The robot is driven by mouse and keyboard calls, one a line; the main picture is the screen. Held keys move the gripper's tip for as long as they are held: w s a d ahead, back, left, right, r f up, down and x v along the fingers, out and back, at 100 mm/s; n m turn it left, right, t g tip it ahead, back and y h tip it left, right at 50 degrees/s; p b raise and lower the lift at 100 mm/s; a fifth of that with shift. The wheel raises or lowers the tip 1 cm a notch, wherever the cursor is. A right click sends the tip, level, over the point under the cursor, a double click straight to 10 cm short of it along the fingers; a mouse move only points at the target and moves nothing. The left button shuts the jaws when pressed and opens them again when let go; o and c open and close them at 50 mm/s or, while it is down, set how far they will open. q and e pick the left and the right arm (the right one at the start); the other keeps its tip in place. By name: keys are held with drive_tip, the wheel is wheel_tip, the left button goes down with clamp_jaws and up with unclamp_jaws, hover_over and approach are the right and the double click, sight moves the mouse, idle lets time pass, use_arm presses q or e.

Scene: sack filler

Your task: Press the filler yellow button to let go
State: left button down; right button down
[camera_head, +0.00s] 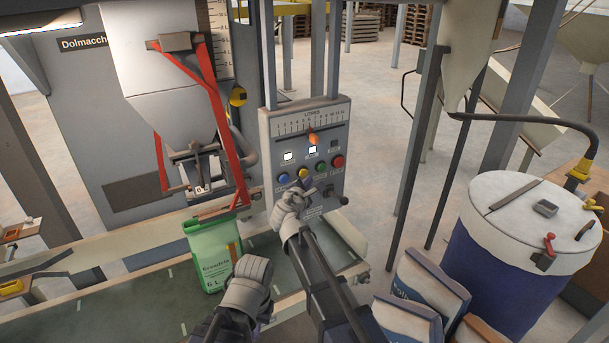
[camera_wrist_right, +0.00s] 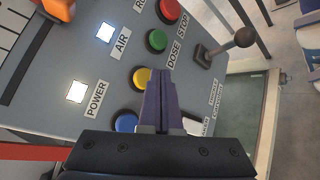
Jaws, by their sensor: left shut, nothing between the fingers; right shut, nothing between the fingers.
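The filler's control panel (camera_head: 307,135) carries a yellow button (camera_head: 302,173) between a blue and a green one. In the right wrist view the yellow button (camera_wrist_right: 141,78) sits just left of the fingertips of my right gripper (camera_wrist_right: 162,75), which partly cover its edge. My right gripper (camera_head: 306,186) is shut, in front of the panel just below the yellow button; I cannot tell whether it touches.
The panel also has blue (camera_wrist_right: 126,122), green (camera_wrist_right: 157,40) and red buttons, a lever with a dark knob (camera_wrist_right: 244,37), and lit POWER and AIR lamps. A blue drum (camera_head: 510,260) and filled sacks (camera_head: 435,288) stand at the right. A conveyor (camera_head: 150,295) runs below.

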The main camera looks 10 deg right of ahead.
drive_tip(key=s+d, duration=0.2)
drive_tip(key=s, duration=0.3)
drive_tip(key=shift+s+d, duration=0.15)
drive_tip(key=shift+s, duration=0.2)
idle(0.5)
drive_tip(key=s+a+f+m+g+y+b, duration=0.1)
drive_tip(key=s+f+m+g+b, duration=0.2)
drive_tip(key=s+f+m+g, duration=0.75)
drive_tip(key=s+a+f+m+g+y, duration=0.1)
drive_tip(key=s+a+f, duration=0.1)
drive_tip(key=s, duration=0.4)
drive_tip(key=s+a+f+m+g+y+b, duration=0.1)
drive_tip(key=s+a+f+m, duration=0.1)
drive_tip(key=s+f, duration=0.3)
drive_tip(key=s+a+f+m+g+y, duration=0.1)
drive_tip(key=s+a+f+m+g, duration=0.1)
drive_tip(key=s, duration=0.7)
wheel_tip(320, 180, down, 2)
drive_tip(key=shift+s+a+y+b, duration=0.3)
drive_tip(key=shift+a+y, duration=0.1)
drive_tip(key=shift+a, duration=0.3)
drive_tip(key=shift+w+m, duration=0.1)
drive_tip(key=shift+m, duration=0.15)
idle(0.5)
